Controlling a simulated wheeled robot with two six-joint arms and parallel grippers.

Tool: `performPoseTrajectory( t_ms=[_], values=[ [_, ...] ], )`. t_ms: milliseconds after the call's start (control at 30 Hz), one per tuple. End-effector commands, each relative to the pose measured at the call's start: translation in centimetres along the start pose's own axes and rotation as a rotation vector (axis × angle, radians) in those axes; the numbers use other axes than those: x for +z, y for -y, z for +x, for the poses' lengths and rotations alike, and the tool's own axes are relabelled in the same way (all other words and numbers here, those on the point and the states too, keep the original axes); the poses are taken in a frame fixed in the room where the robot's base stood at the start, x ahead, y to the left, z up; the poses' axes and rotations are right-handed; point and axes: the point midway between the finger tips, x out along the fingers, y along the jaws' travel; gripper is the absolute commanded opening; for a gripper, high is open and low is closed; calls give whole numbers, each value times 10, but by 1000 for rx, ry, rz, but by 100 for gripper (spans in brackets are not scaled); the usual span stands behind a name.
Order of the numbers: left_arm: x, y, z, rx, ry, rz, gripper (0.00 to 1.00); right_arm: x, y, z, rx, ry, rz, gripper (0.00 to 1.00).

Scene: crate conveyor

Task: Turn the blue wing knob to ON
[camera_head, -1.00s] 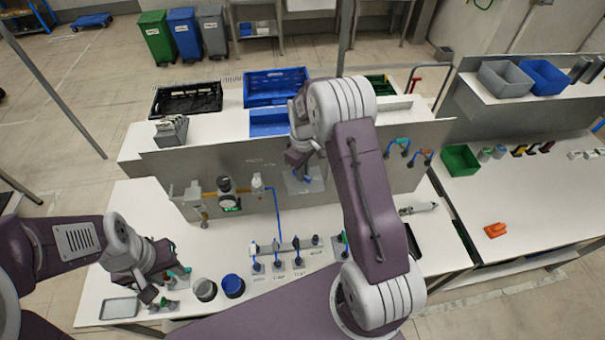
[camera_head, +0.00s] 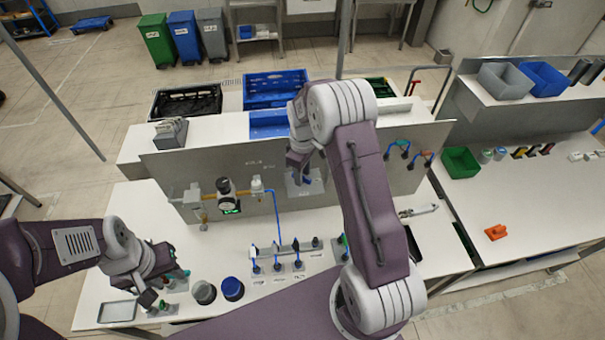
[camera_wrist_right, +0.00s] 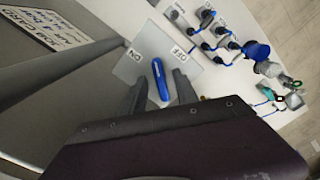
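The blue wing knob (camera_wrist_right: 161,80) sits on a pale plate (camera_wrist_right: 130,70) in the right wrist view, with labels ON at its upper left and OFF at its upper right. The knob's long bar lies between the labels, slightly tilted. My right gripper (camera_wrist_right: 160,95) is open, with one finger on each side of the knob and visible gaps to it. In the head view my right gripper (camera_head: 302,172) hangs in front of the upright panel at the plate (camera_head: 318,184), mostly covering the knob. My left gripper (camera_head: 158,296) is low at the left; its fingers are unclear.
A grey panel (camera_head: 360,165) stands behind the bench, with a gauge and valve line (camera_head: 226,190) left of the plate. A blue-lidded jar (camera_head: 232,288), a grey jar (camera_head: 204,292) and a row of connectors (camera_head: 288,248) stand in front. Small green-handled parts are close to my left gripper.

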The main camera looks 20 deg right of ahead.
Motion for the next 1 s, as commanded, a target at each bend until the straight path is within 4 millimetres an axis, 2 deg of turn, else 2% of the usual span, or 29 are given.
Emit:
performPoseTrajectory(
  t_ms=[233, 333, 500, 700, 833, 1000],
  values=[
    [0, 0, 0, 0, 0, 0, 36, 0, 0, 0, -1, 2, 0, 35],
    [1, 0, 6, 0, 0, 0, 36, 0, 0, -5, 1, -1, 0, 35],
    [3, 0, 26, 0, 0, 0, 36, -1, -1, -39, 5, -4, 0, 35],
    [4, 1, 36, 0, 0, 0, 36, -1, 0, -78, 2, -2, 0, 35],
    [4, 1, 37, 0, 0, 0, 36, 0, 0, -89, -1, 1, 0, 35],
    [4, 1, 37, 0, 0, 0, 36, 0, 0, -91, -1, 2, 0, 35]
  ],
)
